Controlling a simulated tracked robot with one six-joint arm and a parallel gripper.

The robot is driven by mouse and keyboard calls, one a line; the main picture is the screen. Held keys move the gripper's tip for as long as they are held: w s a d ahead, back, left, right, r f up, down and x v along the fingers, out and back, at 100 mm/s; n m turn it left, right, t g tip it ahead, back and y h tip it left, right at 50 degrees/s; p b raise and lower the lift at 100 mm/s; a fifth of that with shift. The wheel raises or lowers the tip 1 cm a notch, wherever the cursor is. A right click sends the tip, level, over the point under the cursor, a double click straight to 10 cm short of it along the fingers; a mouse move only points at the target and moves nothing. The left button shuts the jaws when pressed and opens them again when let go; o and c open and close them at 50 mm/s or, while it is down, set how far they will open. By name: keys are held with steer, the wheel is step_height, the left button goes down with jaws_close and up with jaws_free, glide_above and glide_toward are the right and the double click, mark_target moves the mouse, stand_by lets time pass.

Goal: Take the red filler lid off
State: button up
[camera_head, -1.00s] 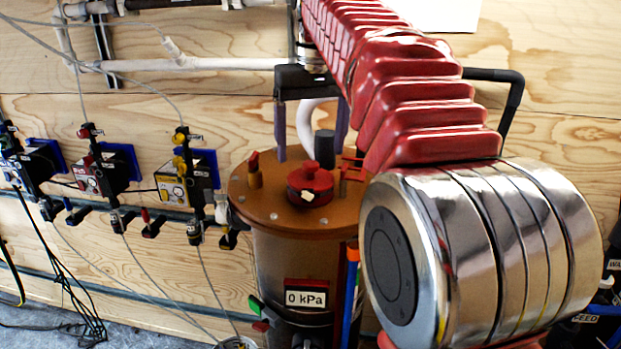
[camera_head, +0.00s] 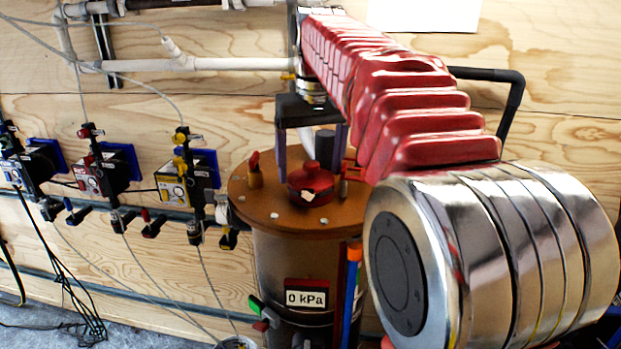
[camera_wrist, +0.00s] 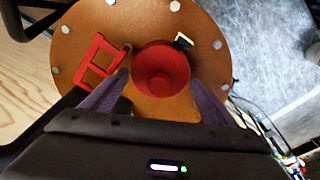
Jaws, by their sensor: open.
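The red filler lid (camera_head: 311,184) sits on the orange-brown round top (camera_head: 255,205) of the upright tank, with a knob at its centre. It also shows in the wrist view (camera_wrist: 161,72). My gripper (camera_head: 311,157) is open and empty, pointing down just above the tank top. In the wrist view its two purple fingers (camera_wrist: 158,82) stand on either side of the lid, with gaps, not gripping it. I cannot tell whether the fingertips reach down to the lid's level.
A red bracket-like fitting (camera_wrist: 100,66) stands on the tank top close to the left finger. A black upright cylinder (camera_head: 325,148) is behind the lid. Valves and boxes line the wood wall at left. A 0 kPa display (camera_head: 306,298) is on the tank's front.

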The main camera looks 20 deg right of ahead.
mark_target(311, 163)
steer(key=c, duration=0.7)
steer(key=shift+r, duration=0.1)
steer(key=shift+r, duration=4.95)
